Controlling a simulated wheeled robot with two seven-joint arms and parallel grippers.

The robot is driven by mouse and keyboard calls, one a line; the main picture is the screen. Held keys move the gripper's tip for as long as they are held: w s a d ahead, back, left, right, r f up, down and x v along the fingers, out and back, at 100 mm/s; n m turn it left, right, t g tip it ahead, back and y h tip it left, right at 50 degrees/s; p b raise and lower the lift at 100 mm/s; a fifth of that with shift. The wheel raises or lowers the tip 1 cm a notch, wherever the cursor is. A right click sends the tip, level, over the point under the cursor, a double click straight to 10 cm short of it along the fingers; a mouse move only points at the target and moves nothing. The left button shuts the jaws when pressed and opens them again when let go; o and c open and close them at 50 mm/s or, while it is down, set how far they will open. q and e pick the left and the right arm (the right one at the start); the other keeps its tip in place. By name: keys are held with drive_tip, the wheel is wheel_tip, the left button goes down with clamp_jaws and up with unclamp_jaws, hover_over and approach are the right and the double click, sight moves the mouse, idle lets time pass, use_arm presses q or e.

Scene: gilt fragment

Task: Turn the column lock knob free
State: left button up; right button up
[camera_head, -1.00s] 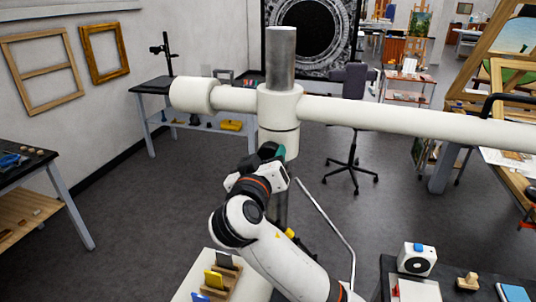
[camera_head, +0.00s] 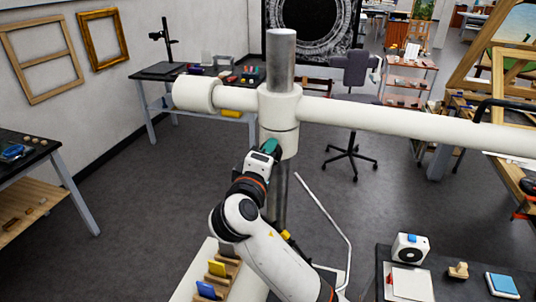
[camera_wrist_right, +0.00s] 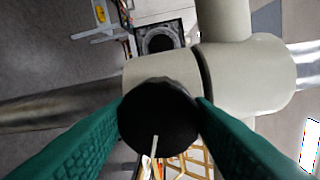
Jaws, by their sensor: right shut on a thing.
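The black round lock knob (camera_wrist_right: 158,118) fills the middle of the right wrist view, with a pale line on its face pointing toward the bottom of the picture. My right gripper (camera_wrist_right: 160,112) is shut on it, one green finger on each side. In the head view my right gripper (camera_head: 268,148) is at the lower left of the white collar (camera_head: 279,105), and the knob is hidden there. The collar is around the upright metal column (camera_head: 281,60). It also shows in the right wrist view (camera_wrist_right: 230,75). My left gripper is not in view.
A long white crossbar (camera_head: 400,116) runs from the collar to the right, with a thick end (camera_head: 195,93) on the left. A dark table (camera_head: 455,286) with a white device (camera_head: 410,248) is at the lower right. A wheeled chair (camera_head: 352,110) stands behind the column.

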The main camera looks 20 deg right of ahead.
drive_tip(key=shift+f+n, duration=0.1)
drive_tip(key=shift+n, duration=1.1)
drive_tip(key=o, duration=1)
drive_tip(key=shift+a, duration=0.1)
drive_tip(key=v, duration=1.2)
drive_tip(key=shift+a, duration=0.1)
